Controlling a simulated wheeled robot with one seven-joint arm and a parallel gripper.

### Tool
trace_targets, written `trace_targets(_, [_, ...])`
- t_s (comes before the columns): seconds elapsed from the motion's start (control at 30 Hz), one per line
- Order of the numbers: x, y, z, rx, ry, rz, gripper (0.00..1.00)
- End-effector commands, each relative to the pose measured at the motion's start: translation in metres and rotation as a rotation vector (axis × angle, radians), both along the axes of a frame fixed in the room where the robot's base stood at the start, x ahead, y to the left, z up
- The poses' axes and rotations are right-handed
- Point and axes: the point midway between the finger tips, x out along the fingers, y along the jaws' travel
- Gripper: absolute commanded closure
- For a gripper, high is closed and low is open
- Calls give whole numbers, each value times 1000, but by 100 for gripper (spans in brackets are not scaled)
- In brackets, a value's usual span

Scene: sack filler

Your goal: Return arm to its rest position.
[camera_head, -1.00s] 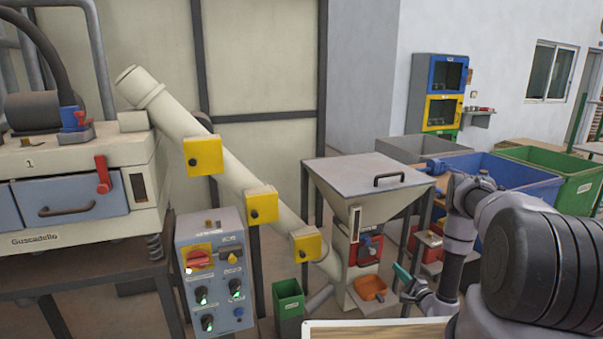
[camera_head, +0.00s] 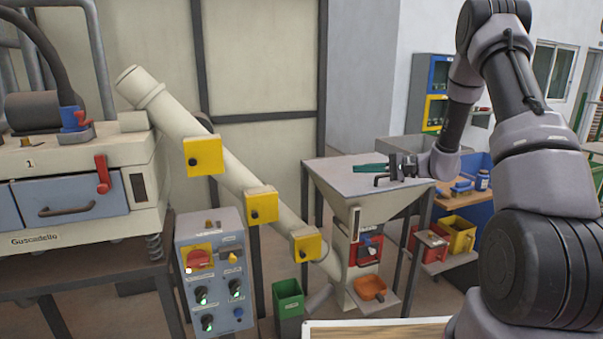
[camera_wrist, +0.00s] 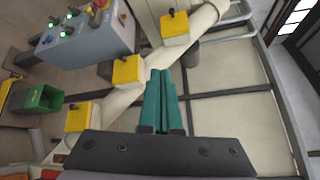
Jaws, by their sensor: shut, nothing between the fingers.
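My gripper (camera_head: 356,169) has teal fingers and shows in the head view in front of the grey hopper lid, pointing left. In the wrist view the two fingers (camera_wrist: 160,73) lie side by side, shut and empty. My arm is raised and bent on the right of the head view, with the forearm hanging down to the wrist. The hopper (camera_head: 345,186) stands behind the gripper, and its lid is partly covered by it. I cannot tell how far the fingers are from the lid.
A control box (camera_head: 213,262) with lit knobs stands at centre left. A sloping pipe (camera_head: 228,160) with yellow boxes runs down to the hopper. A green bin (camera_head: 288,305) is on the floor. A workbench (camera_head: 468,209) with small bins stands behind my arm at the right.

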Motion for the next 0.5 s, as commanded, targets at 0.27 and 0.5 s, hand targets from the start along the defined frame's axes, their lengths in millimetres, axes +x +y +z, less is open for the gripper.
trace_targets(0.27, [-64, 21, 73, -217, 16, 162, 100])
trace_targets(0.5, [-122, 24, 115, -436, 15, 229, 100])
